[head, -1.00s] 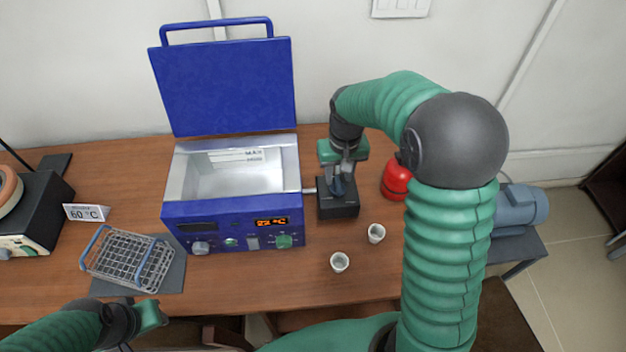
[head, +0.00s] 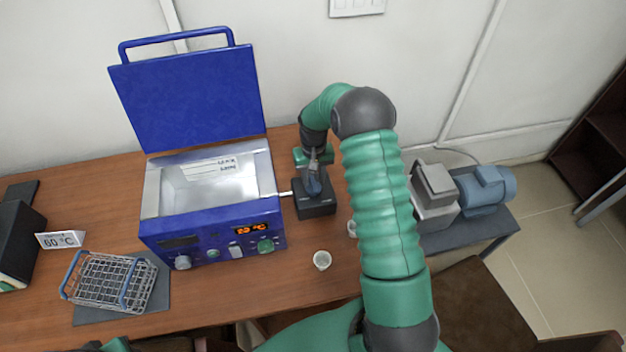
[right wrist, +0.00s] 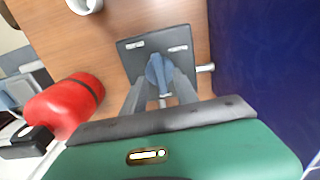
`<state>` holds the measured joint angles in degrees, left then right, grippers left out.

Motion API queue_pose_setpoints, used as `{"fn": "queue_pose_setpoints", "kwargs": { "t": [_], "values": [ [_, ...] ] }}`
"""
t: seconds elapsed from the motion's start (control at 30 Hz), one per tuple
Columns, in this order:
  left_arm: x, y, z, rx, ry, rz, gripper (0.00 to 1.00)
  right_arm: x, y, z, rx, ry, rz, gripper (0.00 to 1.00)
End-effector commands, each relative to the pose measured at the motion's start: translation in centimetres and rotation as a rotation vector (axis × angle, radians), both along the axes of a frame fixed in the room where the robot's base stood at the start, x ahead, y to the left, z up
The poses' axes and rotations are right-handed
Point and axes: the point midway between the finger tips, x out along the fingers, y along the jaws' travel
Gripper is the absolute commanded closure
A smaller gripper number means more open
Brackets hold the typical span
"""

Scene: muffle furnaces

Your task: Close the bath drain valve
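The bath (head: 212,215) is a blue box with a steel basin and its lid raised. A short pipe (head: 285,194) leads from its right side to the drain valve, a dark block (head: 316,208) with a blue handle (head: 314,186) on top. The handle also shows in the right wrist view (right wrist: 158,75), with the pipe stub (right wrist: 205,68) at its right. My right gripper (head: 313,168) points down over the valve. Its fingers (right wrist: 160,92) lie against both sides of the handle. Only a sliver of my left gripper (head: 116,345) shows at the bottom edge.
A white cup (head: 322,260) stands in front of the valve, and a second (head: 352,228) is partly behind my right arm. A wire rack (head: 108,283) sits on a grey mat at left. A pump (head: 480,190) is at right.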

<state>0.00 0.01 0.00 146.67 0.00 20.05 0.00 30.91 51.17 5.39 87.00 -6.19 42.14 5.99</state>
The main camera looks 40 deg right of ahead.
Motion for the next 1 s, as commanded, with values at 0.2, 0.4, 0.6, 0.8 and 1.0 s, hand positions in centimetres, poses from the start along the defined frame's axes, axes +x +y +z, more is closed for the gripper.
{"fn": "queue_pose_setpoints", "kwargs": {
  "t": [0.2,0.4,0.6,0.8,1.0],
  "values": [
    [0.0,0.0,0.2,0.000,0.000,0.000,0.68,0.0,0.0,-1.9,-0.001,0.000,0.001,0.65],
    [0.0,0.0,0.2,0.000,0.000,0.000,0.68,0.0,0.0,-2.0,-0.001,0.000,0.001,0.65],
    [0.0,0.0,0.2,0.000,0.000,0.000,0.68,0.0,0.0,-2.0,-0.001,0.000,0.001,0.88],
    [0.0,0.0,0.2,0.000,0.000,0.000,0.68,0.1,0.0,-2.0,-0.001,0.000,0.001,1.00],
    [0.0,0.0,0.2,0.000,0.000,0.000,0.68,0.1,0.0,-1.9,-0.001,0.000,0.003,1.00]
  ]
}}
